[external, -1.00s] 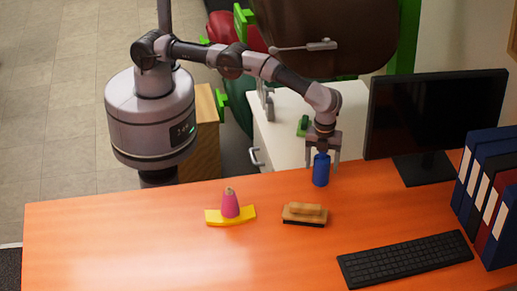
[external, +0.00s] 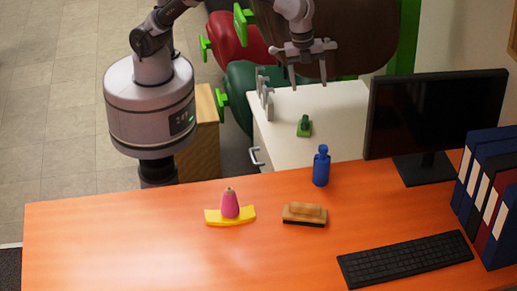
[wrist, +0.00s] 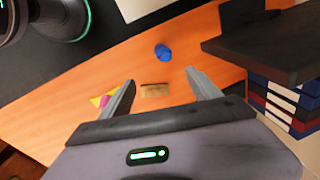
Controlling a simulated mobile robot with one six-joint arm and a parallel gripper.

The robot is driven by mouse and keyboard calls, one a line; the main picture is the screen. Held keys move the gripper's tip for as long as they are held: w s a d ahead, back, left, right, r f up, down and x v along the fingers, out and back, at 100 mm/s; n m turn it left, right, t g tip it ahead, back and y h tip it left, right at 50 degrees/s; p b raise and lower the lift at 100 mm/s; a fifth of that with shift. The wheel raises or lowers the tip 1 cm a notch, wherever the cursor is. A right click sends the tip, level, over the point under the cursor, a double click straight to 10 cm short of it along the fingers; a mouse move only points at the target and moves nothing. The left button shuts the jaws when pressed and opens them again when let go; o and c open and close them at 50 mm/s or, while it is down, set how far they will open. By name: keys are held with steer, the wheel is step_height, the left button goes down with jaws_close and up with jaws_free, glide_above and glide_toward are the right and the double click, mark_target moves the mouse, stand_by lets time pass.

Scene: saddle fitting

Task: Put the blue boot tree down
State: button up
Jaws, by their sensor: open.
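The blue boot tree (external: 321,168) stands upright on the orange desk (external: 120,240), near its back edge. It also shows in the wrist view (wrist: 162,51), seen from above. My gripper (external: 308,82) is open and empty, raised well above and behind the boot tree, over the white cabinet. In the wrist view my gripper's two fingers (wrist: 160,82) are spread apart with nothing held between them.
A wooden brush (external: 304,214) lies in front of the boot tree. A pink cone-shaped piece (external: 230,204) stands on a yellow curved base (external: 212,217) to the left. A monitor (external: 435,115), keyboard (external: 405,259) and binders (external: 490,190) fill the right side. The desk's left is clear.

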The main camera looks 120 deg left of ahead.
steer(key=s+r+n+t, duration=0.15)
steer(key=s+r, duration=0.35)
steer(key=s, duration=0.6)
steer(key=s+r+n+t, duration=0.1)
steer(key=s+r+n, duration=0.3)
steer(key=s, duration=0.8)
steer(key=s+f+n+t+y+b, duration=0.1)
steer(key=s+f, duration=0.6)
steer(key=s, duration=0.7)
steer(key=shift+d+f+t+b, duration=0.15)
steer(key=shift+t+b, duration=0.2)
steer(key=shift+w, duration=0.1)
